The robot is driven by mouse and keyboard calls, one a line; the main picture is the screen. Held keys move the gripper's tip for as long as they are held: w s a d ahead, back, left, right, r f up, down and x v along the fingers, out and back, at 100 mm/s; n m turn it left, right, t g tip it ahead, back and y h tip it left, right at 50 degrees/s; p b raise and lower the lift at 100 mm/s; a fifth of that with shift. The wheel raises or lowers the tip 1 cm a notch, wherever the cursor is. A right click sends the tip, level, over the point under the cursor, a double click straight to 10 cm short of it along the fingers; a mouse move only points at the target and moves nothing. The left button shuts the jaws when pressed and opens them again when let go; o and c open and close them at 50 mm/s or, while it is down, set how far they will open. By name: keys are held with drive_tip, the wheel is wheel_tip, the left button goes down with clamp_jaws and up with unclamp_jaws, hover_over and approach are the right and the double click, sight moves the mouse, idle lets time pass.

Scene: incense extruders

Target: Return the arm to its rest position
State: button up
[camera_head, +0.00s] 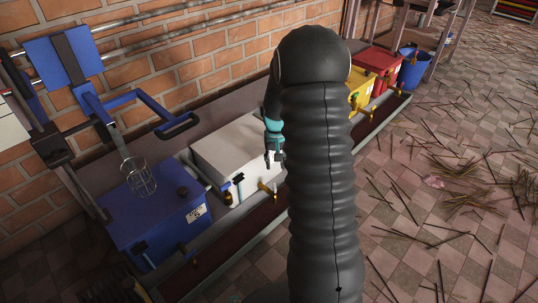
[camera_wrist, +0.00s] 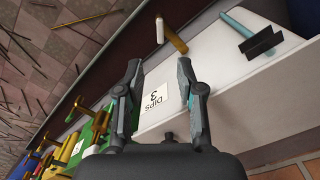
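My gripper (camera_head: 274,158) hangs at the end of my arm, in front of the right part of the white box (camera_head: 225,148) in the head view. In the wrist view my gripper (camera_wrist: 159,72) has its two dark fingers spread apart with nothing between them. The white box (camera_wrist: 225,75) with its "DIPS 3" label lies beyond the fingers. I cannot tell how far the fingers are from the box. My dark arm hides the middle of the head view.
Yellow (camera_head: 362,88) and red (camera_head: 380,65) boxes and a blue bin (camera_head: 414,70) stand at the back. A green box (camera_wrist: 92,135) shows beside the white one. Sticks (camera_head: 470,195) litter the floor.

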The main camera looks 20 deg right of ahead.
drive_tip(key=s+a+r+n+t+p, duration=0.1)
drive_tip(key=s+a+r+t+p, duration=0.1)
drive_tip(key=s+a+r, duration=0.3)
drive_tip(key=s+a+r+n+t+p, duration=0.1)
drive_tip(key=s+a+r+p, duration=0.3)
drive_tip(key=s+r, duration=0.9)
drive_tip(key=s+a+r+n+t+p, duration=0.2)
drive_tip(key=s+a+r, duration=0.5)
drive_tip(key=r, duration=1)
drive_tip(key=s+p, duration=0.1)
drive_tip(key=s, duration=0.2)
drive_tip(key=shift+a+r+t+p, duration=0.15)
drive_tip(key=shift+a+t+p, duration=0.15)
drive_tip(key=shift+s, duration=0.1)
